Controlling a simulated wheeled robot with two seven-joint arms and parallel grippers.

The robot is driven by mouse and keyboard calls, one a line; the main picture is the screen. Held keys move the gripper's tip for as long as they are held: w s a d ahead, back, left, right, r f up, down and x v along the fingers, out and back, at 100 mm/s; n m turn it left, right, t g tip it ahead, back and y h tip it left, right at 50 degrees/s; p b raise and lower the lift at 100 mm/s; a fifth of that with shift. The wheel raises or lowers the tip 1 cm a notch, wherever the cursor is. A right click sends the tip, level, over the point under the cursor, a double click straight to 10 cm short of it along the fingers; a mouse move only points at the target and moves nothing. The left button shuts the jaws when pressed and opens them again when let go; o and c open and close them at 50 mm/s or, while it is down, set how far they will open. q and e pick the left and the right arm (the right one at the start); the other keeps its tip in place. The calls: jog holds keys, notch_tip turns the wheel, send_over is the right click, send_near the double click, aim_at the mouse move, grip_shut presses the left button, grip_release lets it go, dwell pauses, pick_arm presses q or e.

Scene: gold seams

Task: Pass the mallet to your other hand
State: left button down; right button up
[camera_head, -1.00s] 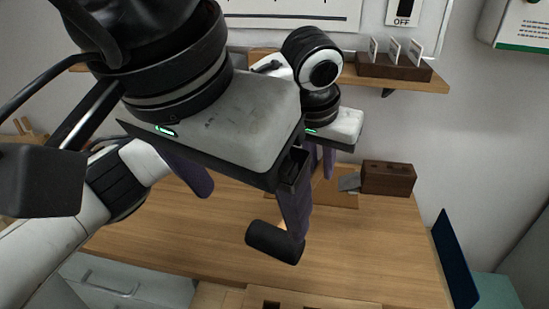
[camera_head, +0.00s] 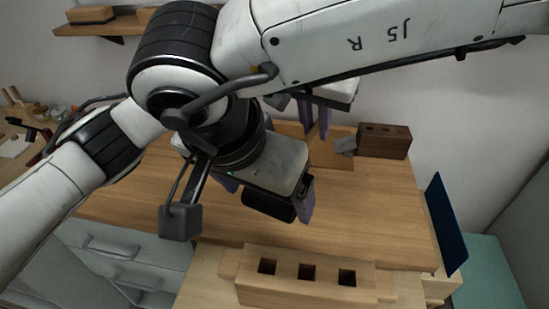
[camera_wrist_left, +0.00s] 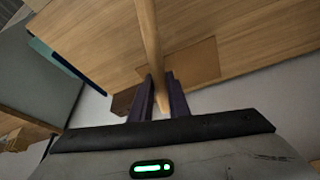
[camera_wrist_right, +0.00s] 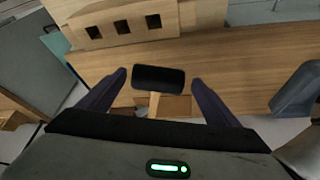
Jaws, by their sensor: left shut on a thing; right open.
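The mallet's black head (camera_head: 268,205) hangs over the bench in the head view; its wooden handle is mostly hidden there. My left gripper (camera_head: 316,132), at the back, is shut on the handle. In the left wrist view the pale handle (camera_wrist_left: 150,40) runs between the two close purple fingers. My right gripper (camera_wrist_right: 160,78) is open, with one finger on each side of the mallet. In the right wrist view the black head (camera_wrist_right: 158,74) lies between the fingertips and a short piece of handle (camera_wrist_right: 153,104) shows below it. Gaps remain on both sides.
A wooden block with three square holes (camera_head: 328,289) stands at the bench front. A dark wooden box (camera_head: 385,142) and a brown mat (camera_head: 338,160) are at the back. A blue panel (camera_head: 447,222) stands at the right edge. The bench top (camera_head: 375,205) right of the mallet is clear.

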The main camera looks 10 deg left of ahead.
jog(key=c, duration=1)
pick_arm(q)
jog(key=c, duration=2.1)
grip_release()
pick_arm(e)
jog(key=shift+c, duration=1.4)
pick_arm(q)
jog(key=o, duration=0.5)
